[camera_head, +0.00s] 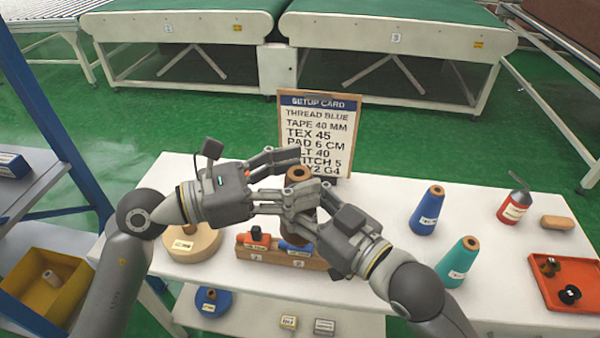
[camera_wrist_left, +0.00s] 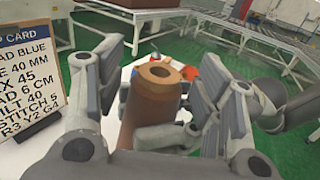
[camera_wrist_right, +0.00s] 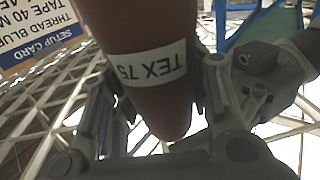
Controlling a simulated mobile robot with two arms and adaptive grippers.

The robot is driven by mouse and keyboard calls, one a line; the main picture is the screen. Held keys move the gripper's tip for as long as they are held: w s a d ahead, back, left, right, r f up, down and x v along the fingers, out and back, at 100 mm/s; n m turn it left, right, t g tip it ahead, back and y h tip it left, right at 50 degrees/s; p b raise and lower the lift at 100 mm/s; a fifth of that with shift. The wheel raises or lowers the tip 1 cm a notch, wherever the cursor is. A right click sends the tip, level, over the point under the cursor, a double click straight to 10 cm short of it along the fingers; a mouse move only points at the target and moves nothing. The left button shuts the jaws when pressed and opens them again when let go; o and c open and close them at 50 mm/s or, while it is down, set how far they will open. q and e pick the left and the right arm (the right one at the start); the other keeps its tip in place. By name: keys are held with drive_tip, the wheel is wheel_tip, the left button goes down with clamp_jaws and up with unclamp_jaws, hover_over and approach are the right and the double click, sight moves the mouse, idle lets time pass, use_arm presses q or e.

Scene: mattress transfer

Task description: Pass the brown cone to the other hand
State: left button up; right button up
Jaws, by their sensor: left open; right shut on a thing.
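The brown cone (camera_head: 299,178) is held upright above the white table, in front of the setup card. Its label reads TEX 75 in the right wrist view (camera_wrist_right: 140,45). My right gripper (camera_head: 305,200) is shut on the brown cone, its fingers on either side of the cone. My left gripper (camera_head: 290,172) is open, with its fingers around the upper part of the cone; in the left wrist view the cone (camera_wrist_left: 155,100) stands between the left fingers. The fingers of both grippers are close together and partly hide the cone.
A setup card (camera_head: 322,115) stands behind the grippers.

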use_arm(q)
drive_tip(key=shift+w+d, duration=0.15)
drive_tip(key=shift+d, duration=0.35)
drive_tip(key=c, duration=1.2)
clamp_jaws()
use_arm(e)
drive_tip(key=o, duration=1.3)
